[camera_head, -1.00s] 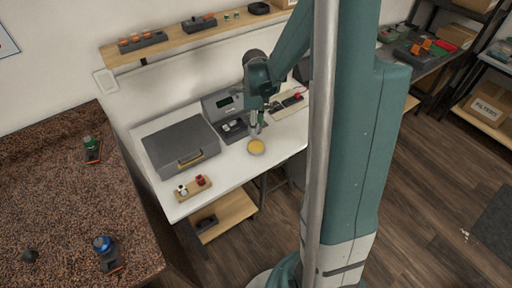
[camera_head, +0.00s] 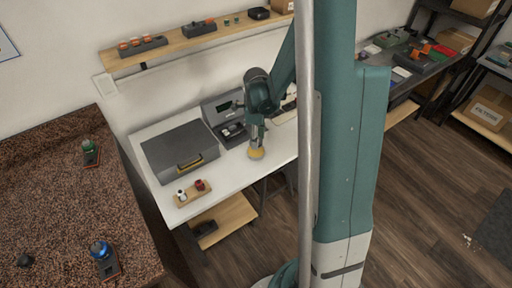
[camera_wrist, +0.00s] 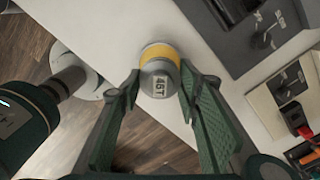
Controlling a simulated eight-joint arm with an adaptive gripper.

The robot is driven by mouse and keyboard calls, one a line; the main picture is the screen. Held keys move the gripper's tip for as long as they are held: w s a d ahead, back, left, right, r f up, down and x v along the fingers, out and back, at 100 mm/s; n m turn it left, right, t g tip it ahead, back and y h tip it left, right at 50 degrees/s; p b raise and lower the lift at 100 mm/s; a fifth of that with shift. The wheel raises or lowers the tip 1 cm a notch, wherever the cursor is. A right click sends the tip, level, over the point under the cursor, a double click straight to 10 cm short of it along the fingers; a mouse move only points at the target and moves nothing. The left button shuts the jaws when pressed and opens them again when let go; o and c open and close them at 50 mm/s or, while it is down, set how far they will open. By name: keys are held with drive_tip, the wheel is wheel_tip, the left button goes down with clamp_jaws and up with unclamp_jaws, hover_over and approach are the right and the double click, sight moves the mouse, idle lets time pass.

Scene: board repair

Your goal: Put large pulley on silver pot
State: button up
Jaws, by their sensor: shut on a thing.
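The large pulley (camera_wrist: 160,72) is a short round piece with a yellow band and a grey face marked "45T". It also shows in the head view as a yellow shape (camera_head: 256,154) near the front edge of the white table. My gripper (camera_wrist: 158,80) is shut on the pulley, with one green finger on each side of it. In the head view my gripper (camera_head: 256,146) is low over the table. I cannot tell whether the pulley touches the tabletop. I cannot pick out the silver pot with certainty.
A grey case (camera_head: 180,149) lies left on the white table (camera_head: 222,177). A small wooden tray (camera_head: 192,193) with white and dark red pieces lies in front of it. A grey device (camera_head: 222,106) stands behind my gripper. The front middle of the table is clear.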

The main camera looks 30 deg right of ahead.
sight(256, 151)
drive_tip(key=shift+f, duration=0.45)
drive_tip(key=shift+f+b, duration=0.35)
drive_tip(key=shift+f, duration=1.5)
drive_tip(key=shift+f, duration=0.15)
drive_tip(key=o, duration=0.9)
drive_tip(key=shift+r+p, duration=1)
drive_tip(key=shift+r, duration=5.15)
